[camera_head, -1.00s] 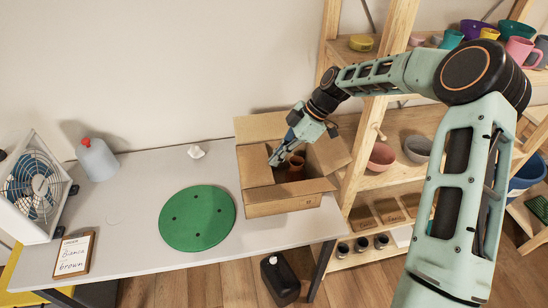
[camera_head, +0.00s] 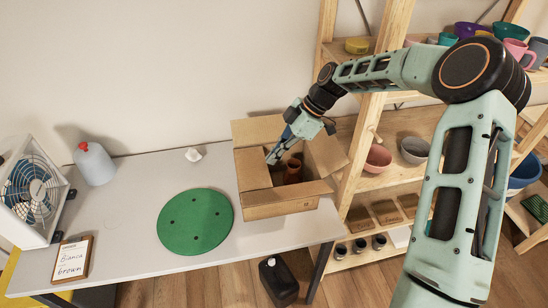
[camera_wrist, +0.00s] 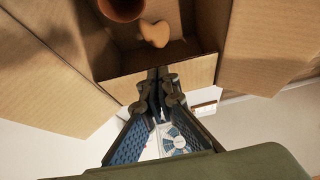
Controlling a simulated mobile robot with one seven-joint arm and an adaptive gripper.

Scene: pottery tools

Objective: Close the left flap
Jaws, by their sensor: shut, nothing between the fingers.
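The cardboard box (camera_head: 282,207) stands open at the right end of the table. Its left flap (camera_head: 252,169) stands up along the left side; the near edge across the wrist view (camera_wrist: 195,76) looks like that flap or wall, I cannot tell which. My gripper (camera_head: 272,158) is shut and empty, pointing down at the left side of the box opening. In the wrist view its fingertips (camera_wrist: 160,78) overlap this cardboard edge; contact is unclear. A brown cup (camera_head: 293,172) is inside the box, beside a tan heart-shaped piece (camera_wrist: 154,33).
The back flap (camera_head: 258,129) and right flap (camera_head: 327,155) stand open. A green disc (camera_head: 195,222) lies left of the box. A wooden shelf (camera_head: 375,120) with pottery is close on the right. A fan (camera_head: 34,193) stands far left.

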